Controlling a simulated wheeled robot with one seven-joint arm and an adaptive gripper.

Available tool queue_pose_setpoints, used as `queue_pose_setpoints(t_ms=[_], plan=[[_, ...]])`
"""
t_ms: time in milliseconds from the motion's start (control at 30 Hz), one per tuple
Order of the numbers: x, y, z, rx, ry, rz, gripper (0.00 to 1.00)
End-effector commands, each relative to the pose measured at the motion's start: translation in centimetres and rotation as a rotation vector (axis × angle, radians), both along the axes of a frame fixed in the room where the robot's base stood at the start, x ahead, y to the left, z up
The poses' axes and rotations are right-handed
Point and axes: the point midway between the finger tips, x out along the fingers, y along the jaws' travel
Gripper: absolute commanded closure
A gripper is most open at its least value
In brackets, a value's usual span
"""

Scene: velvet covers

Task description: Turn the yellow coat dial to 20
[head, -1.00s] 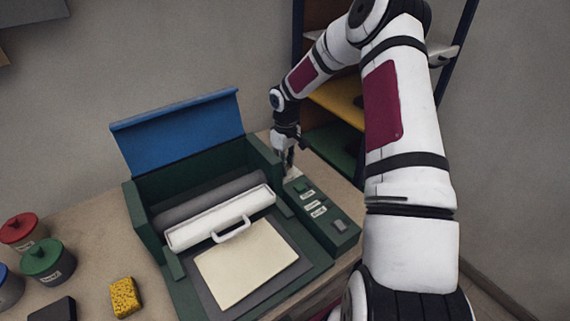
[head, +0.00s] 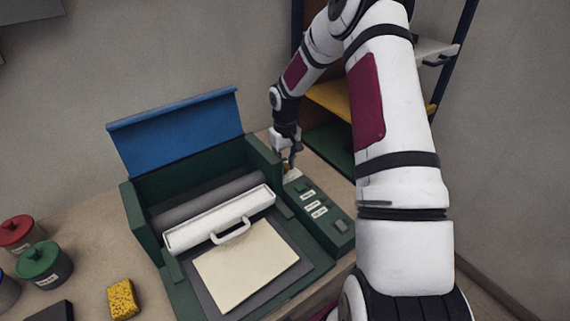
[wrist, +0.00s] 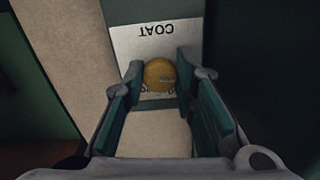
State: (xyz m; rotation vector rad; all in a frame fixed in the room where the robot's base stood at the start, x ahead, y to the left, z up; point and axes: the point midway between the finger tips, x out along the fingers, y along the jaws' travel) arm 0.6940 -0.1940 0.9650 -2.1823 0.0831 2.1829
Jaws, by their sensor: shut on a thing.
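The yellow coat dial (wrist: 159,74) is a small round knob beside a white label reading COAT, upside down in the wrist view. My gripper (wrist: 160,80) is shut on the dial, one finger on each side. In the head view my gripper (head: 289,163) points down at the far end of the green control panel (head: 335,233), and only a speck of yellow shows by its fingertips.
The green press has a raised blue lid (head: 178,130), a white bar with a handle (head: 220,220) and a cream sheet (head: 245,265). Labelled buttons run along the panel. Red (head: 18,232) and green (head: 43,263) lidded jars and a yellow sponge (head: 123,299) stand at left.

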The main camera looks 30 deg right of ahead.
Motion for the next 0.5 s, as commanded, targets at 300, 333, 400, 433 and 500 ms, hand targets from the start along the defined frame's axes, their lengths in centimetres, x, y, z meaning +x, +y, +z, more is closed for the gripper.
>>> queue_pose_setpoints(t_ms=[300,333,400,433,500], plan=[[0.08,-0.04,0.05,-0.001,-0.002,0.001,0.54],[0.07,-0.03,0.05,-0.001,-0.002,0.001,0.54],[0.06,-0.02,0.03,0.0,-0.002,0.001,0.54],[0.05,-0.02,0.03,0.0,-0.001,0.001,0.54],[0.05,-0.02,0.12,-0.001,-0.001,0.001,0.54]])
